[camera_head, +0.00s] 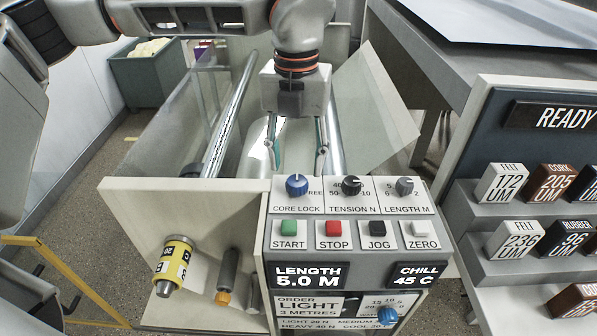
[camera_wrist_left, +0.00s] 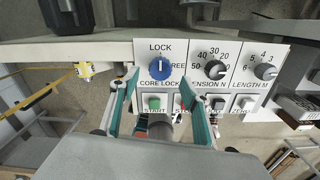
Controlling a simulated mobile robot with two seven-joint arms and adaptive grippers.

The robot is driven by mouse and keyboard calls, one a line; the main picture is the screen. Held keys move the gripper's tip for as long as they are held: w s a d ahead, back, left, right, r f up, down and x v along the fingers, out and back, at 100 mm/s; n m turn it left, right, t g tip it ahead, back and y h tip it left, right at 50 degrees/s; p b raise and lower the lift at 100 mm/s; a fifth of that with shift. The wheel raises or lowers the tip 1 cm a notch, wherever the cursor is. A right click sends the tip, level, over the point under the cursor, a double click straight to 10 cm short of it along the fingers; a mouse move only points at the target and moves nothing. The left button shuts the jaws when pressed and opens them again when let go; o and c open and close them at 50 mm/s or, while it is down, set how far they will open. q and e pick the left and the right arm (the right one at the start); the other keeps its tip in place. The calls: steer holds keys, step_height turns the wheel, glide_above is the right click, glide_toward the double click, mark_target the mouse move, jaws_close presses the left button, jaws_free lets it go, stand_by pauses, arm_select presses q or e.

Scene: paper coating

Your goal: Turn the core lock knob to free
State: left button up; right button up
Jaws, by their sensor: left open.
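The core lock knob (camera_head: 296,185) is round and blue, on the white top panel of the machine console, left of two dark knobs. In the left wrist view the knob (camera_wrist_left: 159,68) has its white pointer line up toward the word LOCK; FREE is lettered to its right and is partly covered. My left gripper (camera_head: 298,161) hangs just behind the knob in the head view, its two fingers spread and empty. In the left wrist view the open fingers (camera_wrist_left: 159,80) reach up on either side below the knob, apart from it. My right gripper is not in view.
The tension knob (camera_head: 351,186) and length knob (camera_head: 404,186) sit close to the right. The start (camera_head: 289,228), stop (camera_head: 333,228), jog and zero buttons are in front. Metal rollers (camera_head: 233,110) and a clear panel (camera_head: 372,110) stand behind the console.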

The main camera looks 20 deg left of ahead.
mark_target(297, 180)
arm_select(q)
steer(key=shift+f, duration=2.1)
steer(key=shift+c, duration=0.5)
steer(key=c, duration=1)
